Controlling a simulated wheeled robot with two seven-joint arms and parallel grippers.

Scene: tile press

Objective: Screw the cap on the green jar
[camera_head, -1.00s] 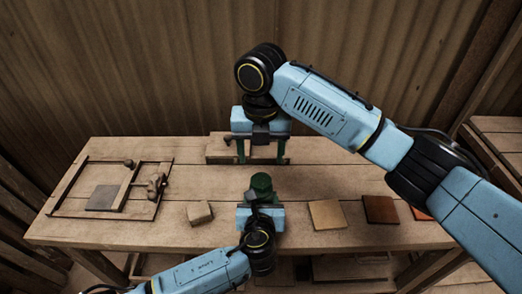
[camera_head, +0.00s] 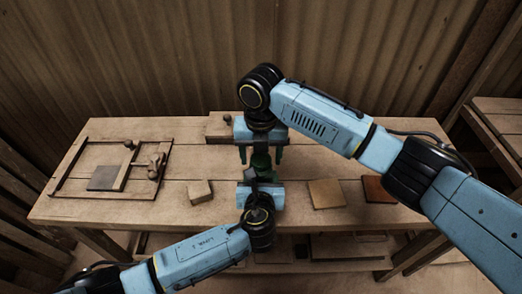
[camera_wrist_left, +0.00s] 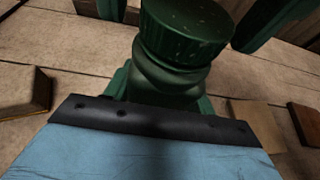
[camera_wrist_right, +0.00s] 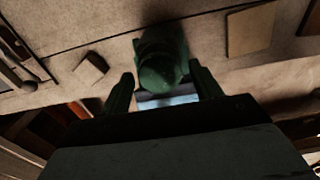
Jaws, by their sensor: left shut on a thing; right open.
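The green jar (camera_wrist_left: 172,85) stands upright near the table's front edge, with a dark green ribbed cap (camera_wrist_left: 187,32) on its mouth. I cannot tell how tight the cap sits. My left gripper (camera_head: 262,182) is shut on the jar from the front, below the cap. My right gripper (camera_head: 261,156) points down over the jar, open. In the right wrist view its two green fingers stand on either side of the cap (camera_wrist_right: 162,74), with gaps showing. The jar's lower part is hidden by the left gripper.
A small wooden block (camera_head: 200,191) lies left of the jar. A tan tile (camera_head: 326,193) and a brown tile (camera_head: 378,189) lie to the right. A wooden frame with a grey tile (camera_head: 103,178) is at the left. Another wooden piece (camera_head: 220,126) stands at the back.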

